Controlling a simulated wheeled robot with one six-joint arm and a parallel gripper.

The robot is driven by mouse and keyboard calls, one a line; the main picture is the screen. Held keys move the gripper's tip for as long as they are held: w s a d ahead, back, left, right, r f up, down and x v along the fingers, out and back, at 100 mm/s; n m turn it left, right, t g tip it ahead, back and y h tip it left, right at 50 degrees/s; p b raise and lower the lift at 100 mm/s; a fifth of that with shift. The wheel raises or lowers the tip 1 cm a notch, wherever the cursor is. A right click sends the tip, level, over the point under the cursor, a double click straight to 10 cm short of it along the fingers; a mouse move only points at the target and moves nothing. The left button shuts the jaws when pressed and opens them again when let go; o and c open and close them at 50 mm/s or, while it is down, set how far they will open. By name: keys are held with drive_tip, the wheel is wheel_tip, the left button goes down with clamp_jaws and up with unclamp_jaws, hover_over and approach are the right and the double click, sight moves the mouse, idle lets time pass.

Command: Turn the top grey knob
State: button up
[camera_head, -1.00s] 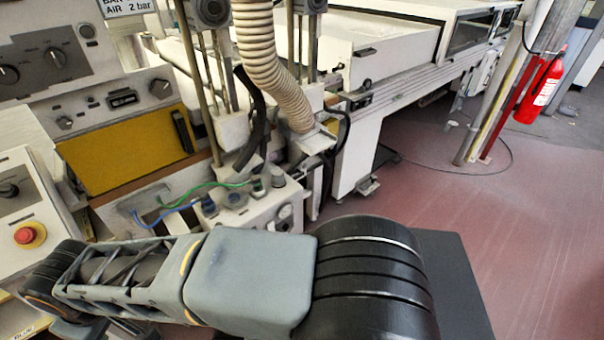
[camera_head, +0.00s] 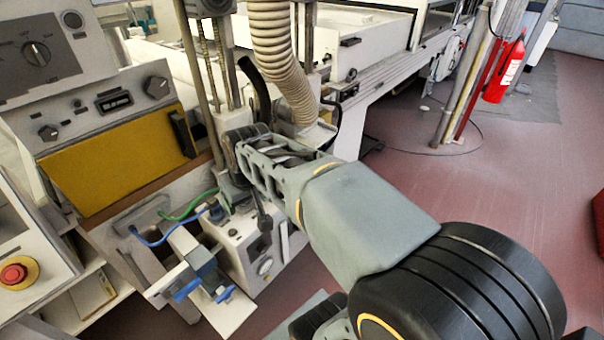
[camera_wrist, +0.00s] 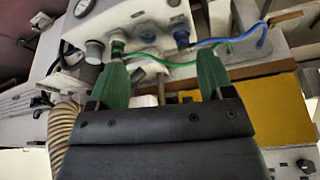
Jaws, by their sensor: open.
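In the head view, round grey-black knobs sit on the panels at the left. One knob (camera_head: 37,53) is on the upper dark panel, and another knob (camera_head: 158,87) is above the yellow panel. I cannot tell for sure which one is the top grey knob. In the wrist view, a white box carries a gauge, a grey knob (camera_wrist: 147,35) and a blue fitting (camera_wrist: 181,38). My gripper (camera_wrist: 163,68) has two green fingers, spread wide with nothing between them. It points towards the white box; the left finger overlaps a green fitting. The head view does not clearly show the fingers.
The yellow panel (camera_head: 115,160) is at left. A red stop button (camera_head: 13,274) is at lower left. A ribbed hose (camera_head: 278,60) and blue and green tubes (camera_head: 150,241) hang near my arm. The red floor (camera_head: 520,170) is open.

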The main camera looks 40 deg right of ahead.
drive_tip(key=w+d+f+m+b, duration=0.1)
drive_tip(key=w+d+f+b, duration=0.1)
drive_tip(key=w+d, duration=0.35)
drive_tip(key=w+d+f+h+b, duration=0.1)
drive_tip(key=w+d+b, duration=0.15)
drive_tip(key=d, duration=0.65)
drive_tip(key=w+d+f+m+b, duration=0.1)
drive_tip(key=w+d+f+b, duration=0.1)
drive_tip(key=w+d, duration=0.45)
drive_tip(key=shift+t, duration=0.3)
drive_tip(key=x, duration=0.4)
drive_tip(key=d+x, duration=0.1)
drive_tip(key=x, duration=0.2)
drive_tip(key=s+x, duration=0.1)
drive_tip(key=x, duration=0.3)
drive_tip(key=shift+d+f, duration=0.3)
drive_tip(key=shift+f, duration=0.15)
drive_tip(key=shift+x, duration=0.8)
drive_tip(key=shift+w, duration=0.1)
